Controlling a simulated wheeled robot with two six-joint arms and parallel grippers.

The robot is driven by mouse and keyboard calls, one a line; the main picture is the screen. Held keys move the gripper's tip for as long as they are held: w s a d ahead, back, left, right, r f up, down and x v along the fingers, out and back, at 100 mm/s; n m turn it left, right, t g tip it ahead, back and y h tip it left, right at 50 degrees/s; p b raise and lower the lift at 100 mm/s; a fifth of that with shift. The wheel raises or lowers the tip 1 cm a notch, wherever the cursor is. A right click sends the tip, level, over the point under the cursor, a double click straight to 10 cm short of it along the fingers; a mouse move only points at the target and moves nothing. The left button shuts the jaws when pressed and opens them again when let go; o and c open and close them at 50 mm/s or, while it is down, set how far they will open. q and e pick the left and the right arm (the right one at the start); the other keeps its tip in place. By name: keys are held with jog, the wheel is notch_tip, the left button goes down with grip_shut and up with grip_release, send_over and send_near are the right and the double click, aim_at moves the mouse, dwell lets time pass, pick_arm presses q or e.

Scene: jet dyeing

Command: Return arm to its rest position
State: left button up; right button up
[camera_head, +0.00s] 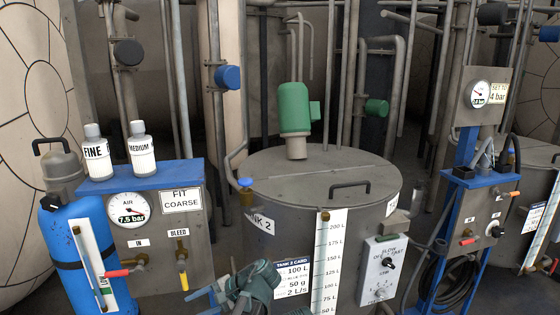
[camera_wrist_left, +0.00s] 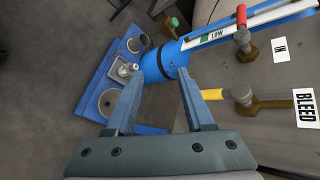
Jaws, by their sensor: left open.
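My left gripper (camera_head: 203,297) is low in the head view, in front of the panel between the air station and Tank 2. Its blue-grey fingers point left. In the left wrist view my left gripper (camera_wrist_left: 160,92) has its two fingers spread with nothing between them. The yellow bleed lever (camera_wrist_left: 241,94) is right of the fingers there, apart from them. The bleed lever (camera_head: 183,279) also shows in the head view. My right gripper is not in view.
The blue filter vessel (camera_head: 80,250) and its panel with a 7.5 bar gauge (camera_head: 128,210) stand at left. Bottles marked FINE (camera_head: 96,152) and MEDIUM (camera_head: 141,152) sit on top. Tank 2 (camera_head: 320,175) is close on the right. Grey floor (camera_wrist_left: 45,60) shows at left in the wrist view.

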pick_arm(q)
jog(key=s+f+n+h, duration=0.3)
jog(key=s+f+h, duration=0.3)
jog(key=f, duration=0.1)
jog(key=s+d+f+h, duration=0.1)
jog(key=s+d+h, duration=0.1)
jog(key=s+d, duration=0.45)
jog(key=s+d+f+h, duration=0.2)
jog(key=s+d, duration=0.1)
jog(key=d, duration=0.7)
notch_tip(320, 180, up, 18)
jog(key=p, duration=1.7)
jog(key=shift+s+a+f+m+g+p, duration=0.15)
jog(key=shift+m+g+p, duration=0.15)
jog(key=shift+m, duration=0.1)
